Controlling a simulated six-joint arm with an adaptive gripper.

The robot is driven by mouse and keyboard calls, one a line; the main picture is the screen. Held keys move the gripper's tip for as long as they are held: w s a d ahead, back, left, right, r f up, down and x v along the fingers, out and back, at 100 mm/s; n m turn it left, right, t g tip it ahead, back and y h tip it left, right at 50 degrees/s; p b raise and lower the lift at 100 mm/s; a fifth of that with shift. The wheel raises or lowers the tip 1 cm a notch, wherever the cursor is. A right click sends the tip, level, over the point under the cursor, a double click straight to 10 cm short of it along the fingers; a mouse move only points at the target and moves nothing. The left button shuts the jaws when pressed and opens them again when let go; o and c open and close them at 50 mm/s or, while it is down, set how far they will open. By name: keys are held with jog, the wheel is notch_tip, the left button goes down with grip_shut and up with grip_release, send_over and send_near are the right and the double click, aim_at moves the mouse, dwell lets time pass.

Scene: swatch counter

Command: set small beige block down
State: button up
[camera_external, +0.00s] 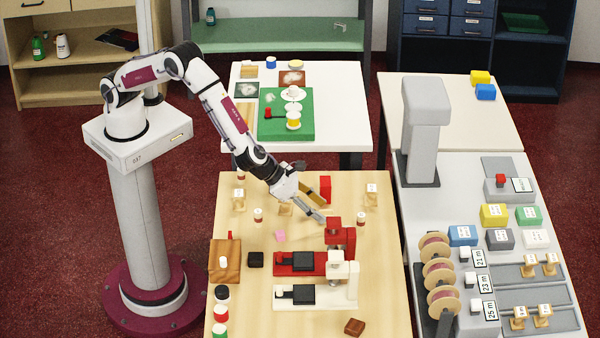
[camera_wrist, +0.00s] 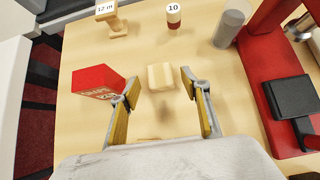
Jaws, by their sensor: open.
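The small beige block (camera_wrist: 161,77) lies between my open fingers in the wrist view, near their tips, with a visible gap on both sides. It appears to rest on the pale wooden table (camera_wrist: 215,70), though its underside is hard to make out. My gripper (camera_wrist: 160,88) is open around it and touches neither side. In the external view my gripper (camera_external: 322,208) is low over the table's far middle, and I cannot make out the block there.
A red box (camera_wrist: 95,82) stands close by my left finger in the wrist view. A red machine (camera_external: 300,262) is right of the fingers in that view. A numbered cylinder (camera_wrist: 173,17), a grey cylinder (camera_wrist: 229,30) and a wooden stand (camera_wrist: 110,15) lie beyond the block.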

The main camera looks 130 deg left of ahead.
jog(key=v, duration=1)
dwell(0.5)
jog(key=shift+r, duration=0.1)
